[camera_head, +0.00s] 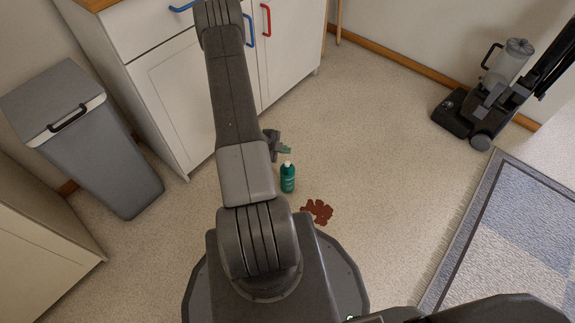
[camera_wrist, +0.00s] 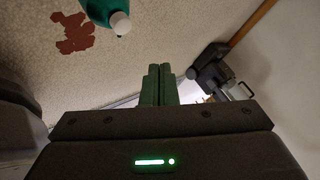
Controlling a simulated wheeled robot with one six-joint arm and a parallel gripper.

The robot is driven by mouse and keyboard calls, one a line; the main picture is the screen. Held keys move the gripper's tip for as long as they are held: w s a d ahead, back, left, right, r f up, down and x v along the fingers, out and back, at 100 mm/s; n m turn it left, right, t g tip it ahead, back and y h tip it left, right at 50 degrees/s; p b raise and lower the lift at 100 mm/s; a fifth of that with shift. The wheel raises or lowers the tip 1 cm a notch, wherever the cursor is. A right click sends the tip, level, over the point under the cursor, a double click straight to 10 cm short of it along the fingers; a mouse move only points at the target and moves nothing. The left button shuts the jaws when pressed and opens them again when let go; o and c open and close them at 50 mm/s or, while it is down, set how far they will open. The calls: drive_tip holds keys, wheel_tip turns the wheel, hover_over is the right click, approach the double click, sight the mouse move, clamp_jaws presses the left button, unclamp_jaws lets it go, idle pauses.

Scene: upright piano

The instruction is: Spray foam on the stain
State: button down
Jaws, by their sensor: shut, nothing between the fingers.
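A teal bottle with a white cap (camera_head: 288,178) stands upright on the floor, just right of my arm in the head view. It also shows at the top of the wrist view (camera_wrist: 106,12), cut by the frame edge. A dark red-brown stain (camera_head: 318,212) lies on the floor close to the bottle, on its near right side. The stain shows in the wrist view (camera_wrist: 75,36) left of the bottle. My gripper (camera_wrist: 159,70) has its green fingers together and empty, apart from the bottle. In the head view my gripper (camera_head: 286,149) is partly hidden behind my arm, just beyond the bottle.
A grey bin (camera_head: 95,150) stands at the left beside a white cabinet (camera_head: 180,100) with blue and red handles. A vacuum cleaner (camera_head: 490,105) stands at the far right. A blue-grey rug (camera_head: 520,225) lies at the right. The floor between stain and rug is clear.

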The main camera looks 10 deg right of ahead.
drive_tip(key=b, duration=0.3)
hover_over(285, 166)
wheel_tip(285, 166, down, 5)
drive_tip(key=shift+w+r, duration=0.1)
drive_tip(key=shift+w, duration=0.05)
idle(1.7)
drive_tip(key=shift+f+b, duration=0.3)
drive_tip(key=shift+f, duration=0.15)
drive_tip(key=shift+f+b, duration=0.3)
drive_tip(key=shift+f, duration=0.05)
idle(0.4)
drive_tip(key=shift+r, duration=0.1)
drive_tip(key=shift+r+p, duration=0.5)
drive_tip(key=shift+r, duration=0.2)
drive_tip(key=shift+r, duration=0.1)
drive_tip(key=shift+r+p, duration=1.65)
drive_tip(key=shift+r, duration=0.75)
